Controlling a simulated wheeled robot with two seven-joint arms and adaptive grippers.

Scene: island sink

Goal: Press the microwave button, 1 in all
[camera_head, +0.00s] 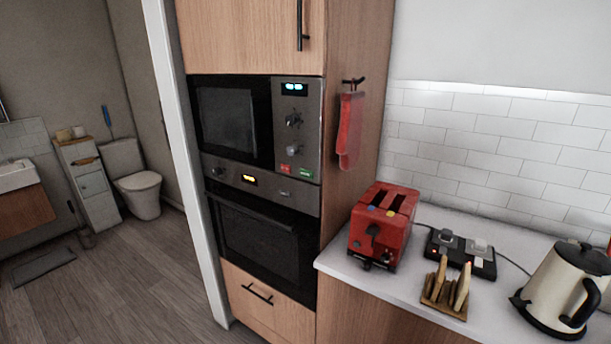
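The microwave (228,120) is built into a tall wooden cabinet, above an oven, with its dark door shut. Its control panel (297,128) is on the right side, with a lit blue display (294,89) at the top and two knobs below it. Under the knobs are a red button (285,169) and a green button (303,174) side by side. Neither of my grippers is in view.
The oven (262,237) sits below the microwave. A red oven mitt (350,130) hangs on the cabinet's side. A white counter (408,288) at right holds a red toaster (381,228), a toast rack (446,290), a socket block (461,252) and a kettle (565,287). Open floor (120,285) lies left.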

